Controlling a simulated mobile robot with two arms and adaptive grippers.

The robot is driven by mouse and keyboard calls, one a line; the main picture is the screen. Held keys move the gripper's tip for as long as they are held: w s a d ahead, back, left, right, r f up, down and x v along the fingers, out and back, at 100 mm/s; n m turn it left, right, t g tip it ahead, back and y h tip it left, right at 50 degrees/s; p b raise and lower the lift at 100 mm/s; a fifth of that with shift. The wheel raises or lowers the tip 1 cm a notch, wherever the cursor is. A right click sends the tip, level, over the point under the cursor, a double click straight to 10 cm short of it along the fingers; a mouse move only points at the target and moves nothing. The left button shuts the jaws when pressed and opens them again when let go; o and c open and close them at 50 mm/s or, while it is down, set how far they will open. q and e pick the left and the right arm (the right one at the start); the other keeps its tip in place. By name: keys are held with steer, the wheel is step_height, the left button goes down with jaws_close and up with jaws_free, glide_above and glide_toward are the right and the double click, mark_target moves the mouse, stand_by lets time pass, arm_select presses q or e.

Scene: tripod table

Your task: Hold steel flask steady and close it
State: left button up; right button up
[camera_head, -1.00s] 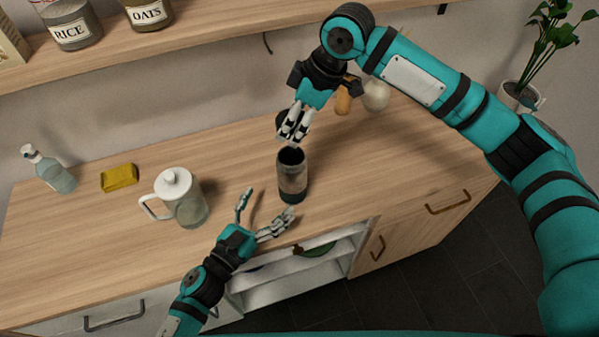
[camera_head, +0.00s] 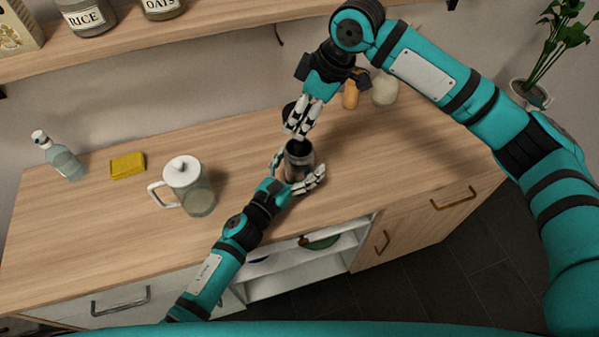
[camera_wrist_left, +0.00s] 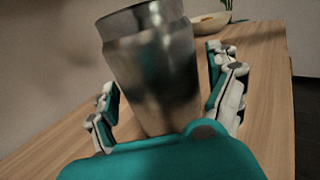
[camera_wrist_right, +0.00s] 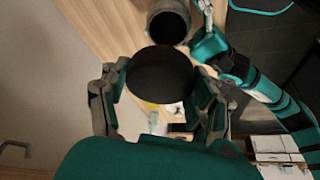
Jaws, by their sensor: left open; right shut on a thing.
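The steel flask (camera_head: 298,160) stands upright on the wooden counter, its dark mouth open at the top. It fills the middle of the left wrist view (camera_wrist_left: 155,70). My left gripper (camera_head: 299,168) is open, with one finger on each side of the flask; gaps show beside it in the left wrist view. My right gripper (camera_head: 302,130) is shut on a round black lid (camera_wrist_right: 160,76), just above and behind the flask. In the head view the lid (camera_head: 290,111) is mostly hidden by the fingers. The flask's mouth (camera_wrist_right: 168,24) shows beyond the lid in the right wrist view.
A glass jug with a white lid (camera_head: 187,188), a yellow block (camera_head: 127,165) and a spray bottle (camera_head: 60,158) stand to the left. An orange shaker (camera_head: 350,94) and a pale jar (camera_head: 384,90) stand behind my right gripper. The counter's right part is clear.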

arm_select(q)
steer(key=shift+w+d, duration=0.25)
steer(key=shift+w, duration=0.1)
steer(key=c, duration=1.8)
arm_select(e)
steer(key=shift+f, duration=2.5)
